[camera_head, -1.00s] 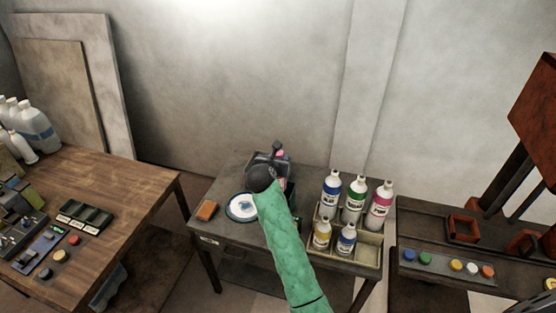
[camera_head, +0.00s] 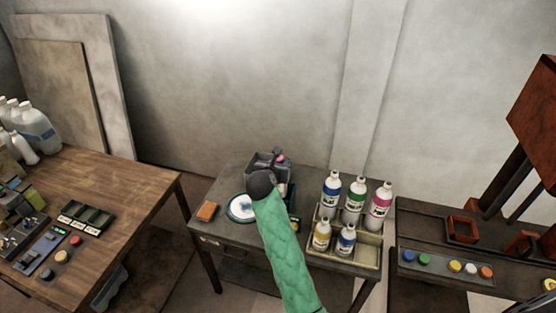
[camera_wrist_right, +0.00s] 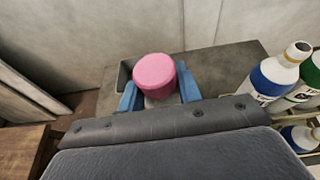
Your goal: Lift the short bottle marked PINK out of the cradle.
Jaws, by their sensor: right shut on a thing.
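The pink-capped short bottle (camera_wrist_right: 155,72) sits between the blue fingers of my right gripper (camera_wrist_right: 160,95), which is shut on it. In the head view a bit of the pink cap (camera_head: 281,157) shows beyond my right gripper (camera_head: 279,166). The grey cradle (camera_head: 254,160) stands at the back of the small table, and its wall (camera_wrist_right: 124,75) shows left of the bottle in the wrist view. The bottle's lower part and its marking are hidden, so I cannot tell how deep it sits in the cradle. My left gripper is not in view.
A tray (camera_head: 371,252) with several paint bottles stands to the right on the small table. A white dish (camera_head: 240,208) and an orange block (camera_head: 207,211) lie left of my arm. A wooden table (camera_head: 130,180) is further left.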

